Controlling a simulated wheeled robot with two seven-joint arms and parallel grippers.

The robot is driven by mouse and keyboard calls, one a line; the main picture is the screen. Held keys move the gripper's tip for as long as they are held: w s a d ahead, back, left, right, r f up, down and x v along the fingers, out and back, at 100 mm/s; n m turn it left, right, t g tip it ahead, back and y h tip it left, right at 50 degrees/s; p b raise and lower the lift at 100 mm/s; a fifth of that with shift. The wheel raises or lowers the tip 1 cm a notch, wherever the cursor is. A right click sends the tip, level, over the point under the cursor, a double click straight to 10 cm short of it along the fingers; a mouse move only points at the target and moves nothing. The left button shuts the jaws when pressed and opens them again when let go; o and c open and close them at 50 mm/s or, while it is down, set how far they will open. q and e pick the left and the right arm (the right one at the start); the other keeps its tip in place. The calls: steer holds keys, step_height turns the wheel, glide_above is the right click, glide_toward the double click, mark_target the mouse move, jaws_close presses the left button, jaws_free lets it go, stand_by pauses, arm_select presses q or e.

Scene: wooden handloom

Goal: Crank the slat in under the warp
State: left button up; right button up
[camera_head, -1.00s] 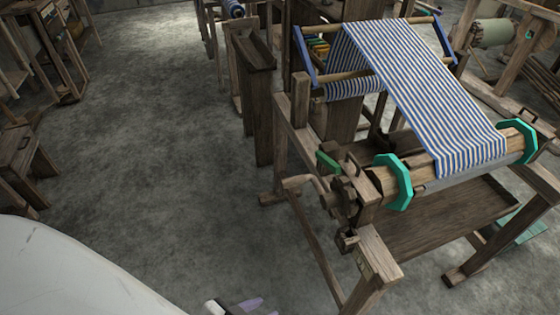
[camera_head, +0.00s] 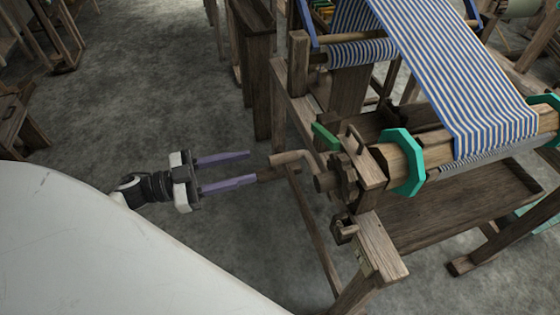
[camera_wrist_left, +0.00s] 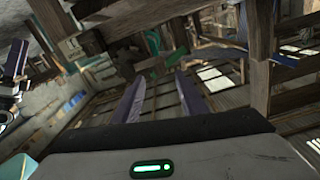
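The loom's wooden crank (camera_head: 292,157) sticks out left from the toothed wheel (camera_head: 345,180) at the near end of the roller (camera_head: 400,160). The blue-and-white striped warp (camera_head: 440,70) runs down over this roller. A thin grey bar (camera_head: 490,157) lies along the roller beside the warp's lower edge; I cannot tell whether it is the slat. My left gripper (camera_head: 252,168) is open and empty, its purple fingers pointing right, just left of the crank and apart from it. The fingers also show spread in the left wrist view (camera_wrist_left: 160,76). Another purple finger (camera_wrist_left: 14,58) shows at that view's left edge, probably my right gripper.
Teal octagonal flanges (camera_head: 403,162) ring the roller. A green lever (camera_head: 326,136) sits above the toothed wheel. A wooden corner post (camera_head: 375,245) stands near the crank. The floor (camera_head: 200,100) left of the loom is clear.

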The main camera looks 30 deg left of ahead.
mark_target(293, 156)
arm_select(q)
steer(key=x, duration=0.9)
steer(key=shift+w+d, duration=0.3)
jaws_close()
